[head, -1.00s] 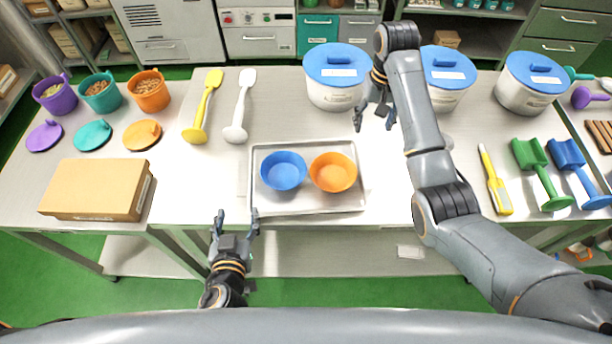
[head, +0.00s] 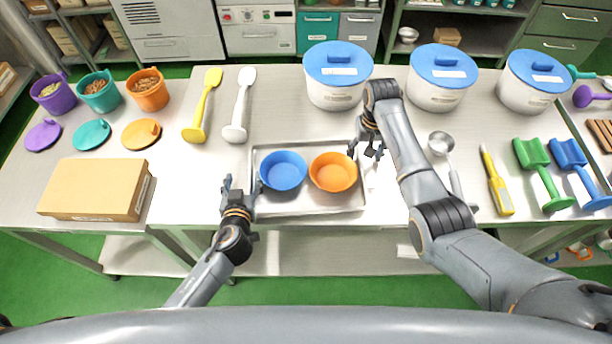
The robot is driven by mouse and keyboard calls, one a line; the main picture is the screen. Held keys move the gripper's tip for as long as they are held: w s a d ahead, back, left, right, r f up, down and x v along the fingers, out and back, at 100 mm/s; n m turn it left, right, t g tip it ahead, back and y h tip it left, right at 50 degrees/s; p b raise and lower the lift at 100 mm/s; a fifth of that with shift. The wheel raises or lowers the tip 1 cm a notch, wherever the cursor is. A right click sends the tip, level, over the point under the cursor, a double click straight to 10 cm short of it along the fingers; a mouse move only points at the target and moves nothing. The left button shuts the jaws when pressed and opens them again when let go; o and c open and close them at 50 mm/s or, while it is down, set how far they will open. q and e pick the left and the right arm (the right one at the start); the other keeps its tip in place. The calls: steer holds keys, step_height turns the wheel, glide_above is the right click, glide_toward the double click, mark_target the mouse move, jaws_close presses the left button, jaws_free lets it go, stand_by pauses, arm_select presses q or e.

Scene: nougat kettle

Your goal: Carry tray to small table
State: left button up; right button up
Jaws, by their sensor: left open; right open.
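A silver metal tray (head: 308,203) lies flat on the long table near its front edge. It holds a blue bowl (head: 283,171) and an orange bowl (head: 333,172) side by side. My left gripper (head: 241,186) is open beside the tray's left edge, close to its rim. My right gripper (head: 364,153) is open by the tray's right edge, near the upper right corner. I cannot tell whether either gripper touches the tray. I cannot tell which surface is the small table.
White pots with blue lids (head: 338,72) stand along the back. A cardboard box (head: 97,189) lies at the left. A white spatula (head: 240,105) is behind the tray. A metal ladle (head: 441,143) and yellow tool (head: 496,180) lie at the right.

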arm_select(q)
jaws_close()
arm_select(e)
jaws_close()
arm_select(q)
steer(key=shift+r, duration=0.2)
arm_select(e)
steer(key=shift+r, duration=0.15)
